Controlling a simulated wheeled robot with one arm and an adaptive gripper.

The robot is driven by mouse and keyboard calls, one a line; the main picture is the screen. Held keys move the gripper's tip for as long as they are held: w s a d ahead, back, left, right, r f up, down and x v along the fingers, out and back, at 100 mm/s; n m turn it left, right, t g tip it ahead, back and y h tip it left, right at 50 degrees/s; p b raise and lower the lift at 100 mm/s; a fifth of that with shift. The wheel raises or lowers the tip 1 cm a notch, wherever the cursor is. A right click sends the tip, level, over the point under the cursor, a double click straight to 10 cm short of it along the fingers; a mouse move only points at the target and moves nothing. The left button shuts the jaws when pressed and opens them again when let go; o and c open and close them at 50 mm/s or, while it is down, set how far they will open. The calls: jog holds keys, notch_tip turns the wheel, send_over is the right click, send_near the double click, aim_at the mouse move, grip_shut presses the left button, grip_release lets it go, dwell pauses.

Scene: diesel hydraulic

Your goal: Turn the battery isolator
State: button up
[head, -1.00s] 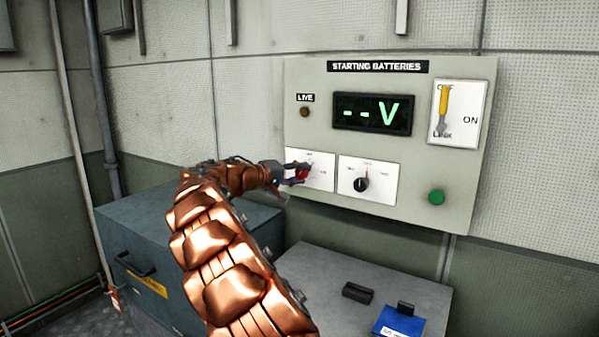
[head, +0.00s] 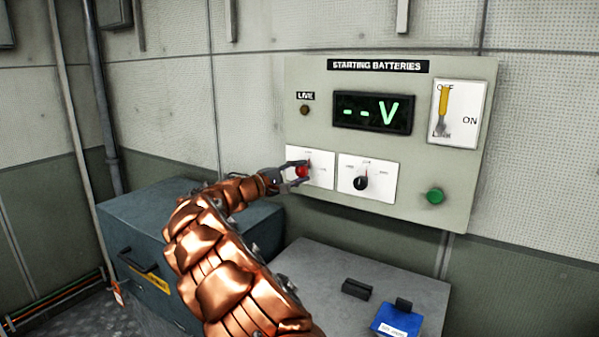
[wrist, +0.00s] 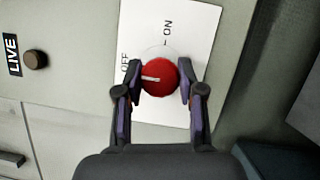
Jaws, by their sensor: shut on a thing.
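The battery isolator is a red round knob (head: 302,172) on a white plate (head: 320,168) at the lower left of the panel. In the wrist view, the red knob (wrist: 160,77) has a white pointer mark aimed left, roughly toward the OFF side. The ON label lies farther up the plate. My gripper (head: 296,173) reaches the knob from the left in the head view. In the wrist view, my gripper (wrist: 161,80) has one finger on each side of the knob, shut on it. The fingers partly cover the knob in the head view.
The STARTING BATTERIES panel (head: 450,190) carries a display (head: 372,113) reading "--V", a dark LIVE lamp (head: 305,110), a black selector (head: 361,183), a yellow-handled switch (head: 444,104) and a green button (head: 435,196). Below stand a blue-grey box (head: 150,220) and a grey surface (head: 330,265).

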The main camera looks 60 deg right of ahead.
dwell(0.4)
jog(key=o, duration=1.2)
jog(key=shift+c, duration=0.2)
jog(key=v, duration=1.2)
